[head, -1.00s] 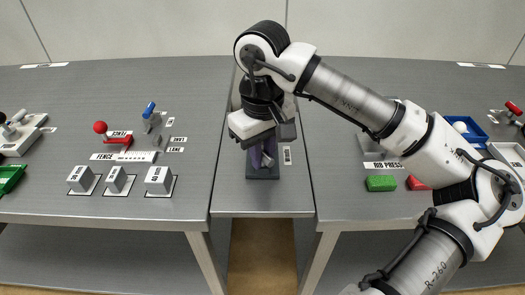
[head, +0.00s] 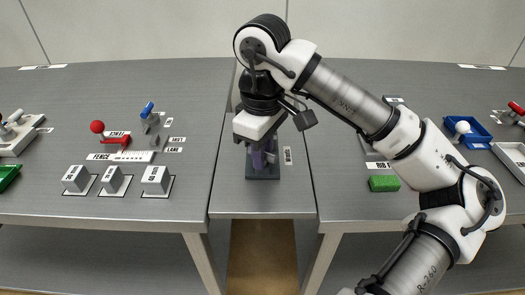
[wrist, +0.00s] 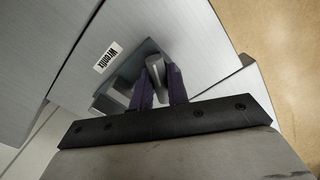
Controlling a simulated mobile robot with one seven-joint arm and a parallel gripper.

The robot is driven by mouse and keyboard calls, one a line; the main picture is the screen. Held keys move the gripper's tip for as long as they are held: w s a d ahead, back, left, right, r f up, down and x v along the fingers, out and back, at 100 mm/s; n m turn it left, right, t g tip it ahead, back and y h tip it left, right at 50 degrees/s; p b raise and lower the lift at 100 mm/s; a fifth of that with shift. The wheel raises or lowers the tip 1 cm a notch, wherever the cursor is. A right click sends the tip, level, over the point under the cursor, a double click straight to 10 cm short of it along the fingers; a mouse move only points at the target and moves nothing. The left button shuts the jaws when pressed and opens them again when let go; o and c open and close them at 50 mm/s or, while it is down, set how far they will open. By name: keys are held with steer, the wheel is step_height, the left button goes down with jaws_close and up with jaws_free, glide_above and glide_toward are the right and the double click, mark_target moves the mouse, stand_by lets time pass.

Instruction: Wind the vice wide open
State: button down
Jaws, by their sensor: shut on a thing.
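The vice (head: 263,175) is a small dark grey block on the narrow middle table, mostly hidden under my gripper in the head view. In the wrist view its grey body (wrist: 112,100) lies beside and beyond my fingers. My gripper (head: 264,158) points down over it. In the wrist view the two purple fingers of my gripper (wrist: 160,84) are shut on a grey rounded handle (wrist: 154,68), one finger on each side. How far the vice jaws stand apart cannot be told.
A white label (wrist: 108,57) lies beside the vice. The left table holds a red-knobbed fence lever (head: 98,128), a blue-tipped lever (head: 148,109) and grey blocks (head: 113,179). The right table holds a green block (head: 384,184) and a blue tray (head: 478,138).

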steer(key=c, duration=1.3)
jaws_free()
steer(key=shift+r, duration=0.1)
step_height(320, 180, up, 6)
steer(key=p, duration=0.5)
steer(key=shift+s, duration=0.1)
